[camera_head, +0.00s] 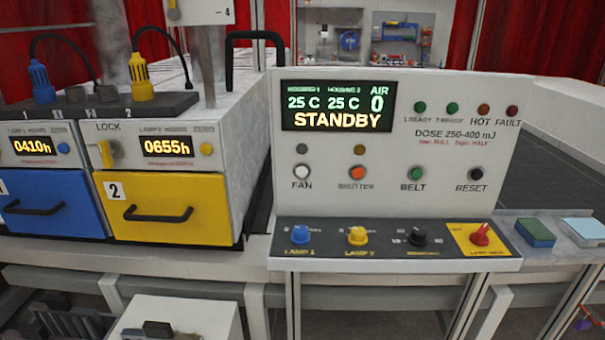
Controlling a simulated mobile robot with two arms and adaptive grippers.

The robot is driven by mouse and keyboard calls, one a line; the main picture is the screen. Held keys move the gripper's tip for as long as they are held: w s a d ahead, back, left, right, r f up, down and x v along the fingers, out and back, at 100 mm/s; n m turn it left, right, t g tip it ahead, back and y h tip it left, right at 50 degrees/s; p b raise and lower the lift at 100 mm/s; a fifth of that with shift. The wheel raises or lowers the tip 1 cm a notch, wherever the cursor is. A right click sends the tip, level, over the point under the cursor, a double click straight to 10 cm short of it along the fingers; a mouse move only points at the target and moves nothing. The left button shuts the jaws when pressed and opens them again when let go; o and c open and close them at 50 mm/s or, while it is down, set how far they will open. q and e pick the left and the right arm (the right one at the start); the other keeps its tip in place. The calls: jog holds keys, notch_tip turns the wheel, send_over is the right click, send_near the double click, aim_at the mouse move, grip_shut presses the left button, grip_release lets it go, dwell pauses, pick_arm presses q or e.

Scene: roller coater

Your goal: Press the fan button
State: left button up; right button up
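The fan button (302,172) is a round white button above the label FAN, at the lower left of the upright white control panel (400,205). A small dark lamp (302,148) sits above it. The panel's display (338,106) reads STANDBY, 25 C, 25 C and AIR 0. To the right of the fan button are an orange shutter button (357,173), a green belt button (416,174) and a dark reset button (476,174). Neither of my grippers shows in the head view, and nothing covers the fan button.
Below the panel, a sloped dark console (385,238) carries blue, yellow, black and red knobs. Left stand lamp housings with a blue drawer (50,207) and a yellow drawer (165,208). A black handle (255,38) rises behind. Green and light blue blocks lie at right.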

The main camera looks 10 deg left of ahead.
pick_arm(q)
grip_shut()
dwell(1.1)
